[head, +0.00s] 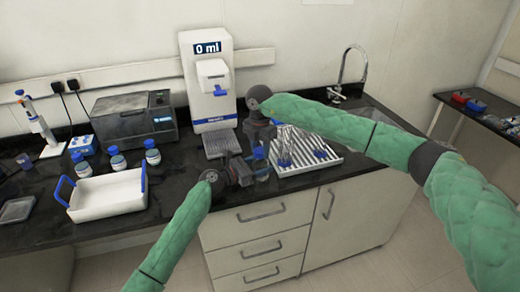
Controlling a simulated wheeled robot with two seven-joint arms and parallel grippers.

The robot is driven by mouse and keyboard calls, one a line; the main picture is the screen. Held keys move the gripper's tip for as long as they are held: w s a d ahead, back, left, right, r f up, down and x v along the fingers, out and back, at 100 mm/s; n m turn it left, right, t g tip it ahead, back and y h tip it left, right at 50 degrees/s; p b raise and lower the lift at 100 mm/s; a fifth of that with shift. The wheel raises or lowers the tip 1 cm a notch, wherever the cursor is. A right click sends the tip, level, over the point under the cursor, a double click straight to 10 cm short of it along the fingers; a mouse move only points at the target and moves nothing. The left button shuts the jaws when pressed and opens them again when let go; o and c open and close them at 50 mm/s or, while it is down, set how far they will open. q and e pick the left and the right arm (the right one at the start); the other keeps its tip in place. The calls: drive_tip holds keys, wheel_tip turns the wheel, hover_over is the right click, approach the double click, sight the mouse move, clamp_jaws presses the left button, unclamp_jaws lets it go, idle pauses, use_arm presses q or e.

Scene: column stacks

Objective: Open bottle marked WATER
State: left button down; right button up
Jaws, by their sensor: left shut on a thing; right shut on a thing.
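My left gripper (248,170) comes in from the lower left and is shut on a small bottle (262,168), held upright in front of the dispenser near the counter's front edge. My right gripper (261,143) reaches down from above and is shut on the blue cap (259,154) at the bottle's top. The fingers hide much of the bottle, and its label cannot be read. I cannot tell whether the cap is still joined to the bottle. Three similar blue-capped bottles, a left one (81,165), a middle one (117,159) and a right one (152,153), stand at the left.
A white tray with blue handles (105,194) lies at the left front. A water dispenser (208,75) reading "0 ml" stands behind my grippers. A draining rack (318,160) with glassware is close on the right. A grey box device (133,120) and a pipette stand (38,125) are behind.

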drive_tip(key=n, duration=0.7)
drive_tip(key=shift+w+d, duration=0.1)
drive_tip(key=n, duration=0.6)
drive_tip(key=shift+r, duration=0.1)
drive_tip(key=n, duration=0.6)
drive_tip(key=shift+w+n, duration=0.1)
drive_tip(key=shift+n, duration=0.3)
drive_tip(key=n, duration=1.2)
drive_tip(key=shift+n, duration=0.4)
drive_tip(key=n, duration=0.7)
drive_tip(key=shift+r, duration=0.1)
drive_tip(key=n, duration=0.5)
drive_tip(key=shift+n, duration=0.4)
drive_tip(key=n, duration=0.6)
